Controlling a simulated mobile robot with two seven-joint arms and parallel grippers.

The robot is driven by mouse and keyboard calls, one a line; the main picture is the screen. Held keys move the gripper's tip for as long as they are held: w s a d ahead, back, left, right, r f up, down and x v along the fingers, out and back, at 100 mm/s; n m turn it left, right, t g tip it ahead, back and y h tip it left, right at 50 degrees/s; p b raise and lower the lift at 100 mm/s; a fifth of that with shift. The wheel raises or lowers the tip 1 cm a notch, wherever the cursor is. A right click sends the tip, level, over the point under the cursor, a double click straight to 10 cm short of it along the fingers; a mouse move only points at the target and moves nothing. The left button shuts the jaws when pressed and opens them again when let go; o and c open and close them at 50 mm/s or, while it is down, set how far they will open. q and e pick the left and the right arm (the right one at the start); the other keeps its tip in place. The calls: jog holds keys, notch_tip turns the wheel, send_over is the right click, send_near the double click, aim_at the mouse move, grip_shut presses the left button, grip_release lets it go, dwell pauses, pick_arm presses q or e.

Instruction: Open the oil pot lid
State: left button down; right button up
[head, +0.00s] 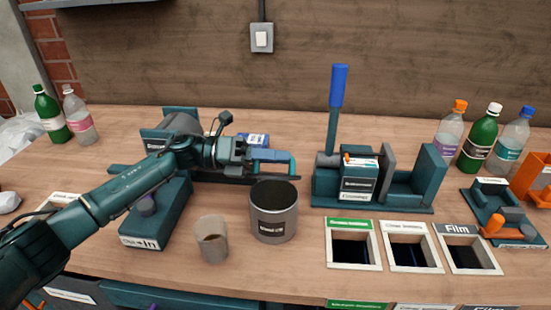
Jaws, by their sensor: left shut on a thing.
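The oil pot (274,223) is a grey cylinder with a dark label, standing upright on the bench. My left gripper (268,156) is just above and behind the pot's rim, shut on a teal bar-shaped handle (292,167). The handle's lower end comes down near the back of the rim; whether it joins the lid there is unclear. My right gripper is not in view.
A beige cup (211,240) stands left of the pot. A teal press with a blue lever (338,87) stands to its right, with framed bench openings (410,247) in front. Bottles (482,139) stand at both far sides. My left arm crosses the left bench.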

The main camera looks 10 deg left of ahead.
pick_arm(q)
jog(key=c, duration=1.5)
grip_release()
jog(key=shift+o, duration=0.2)
jog(key=shift+a, duration=0.55)
jog(key=a+b, duration=0.2)
jog(key=a, duration=1)
jog(key=shift+b, duration=0.4)
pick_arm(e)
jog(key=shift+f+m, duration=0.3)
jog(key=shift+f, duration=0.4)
